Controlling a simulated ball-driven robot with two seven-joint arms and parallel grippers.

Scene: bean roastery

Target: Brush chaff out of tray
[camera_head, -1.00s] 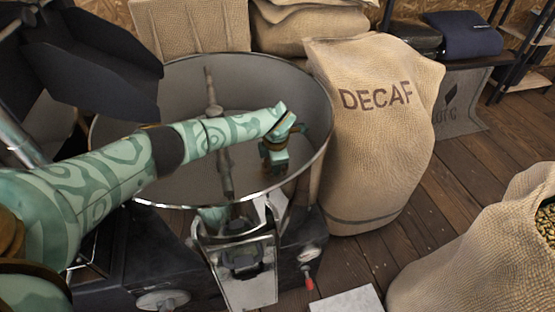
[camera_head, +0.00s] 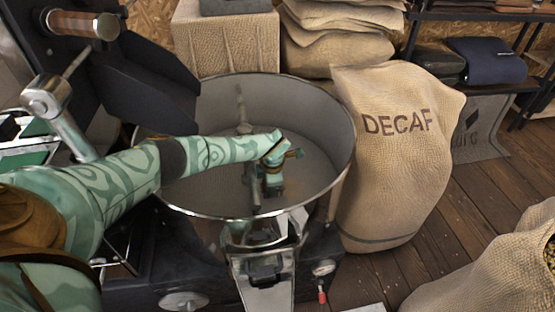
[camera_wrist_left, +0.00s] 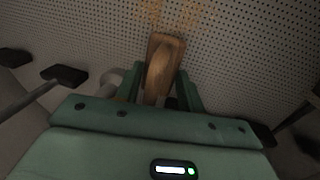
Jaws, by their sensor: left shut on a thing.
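The tray (camera_head: 325,112) is a large round grey metal pan with a perforated floor, seen in the head view. My left gripper (camera_head: 272,188) reaches down inside it, near the front part of the floor. In the left wrist view, my left gripper (camera_wrist_left: 160,88) is shut on the brush (camera_wrist_left: 163,62), whose wooden body shows between the fingers. Its bristles are hidden. A thin scatter of yellowish chaff (camera_wrist_left: 188,14) lies on the perforated floor just beyond the brush. My right gripper is in neither view.
Stirring arms (camera_head: 241,110) with dark paddles (camera_wrist_left: 66,75) stand inside the tray close to my gripper. A metal chute (camera_head: 262,270) is at the tray's front. A DECAF sack (camera_head: 400,160) stands against the right side, and another sack (camera_head: 500,265) is at lower right.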

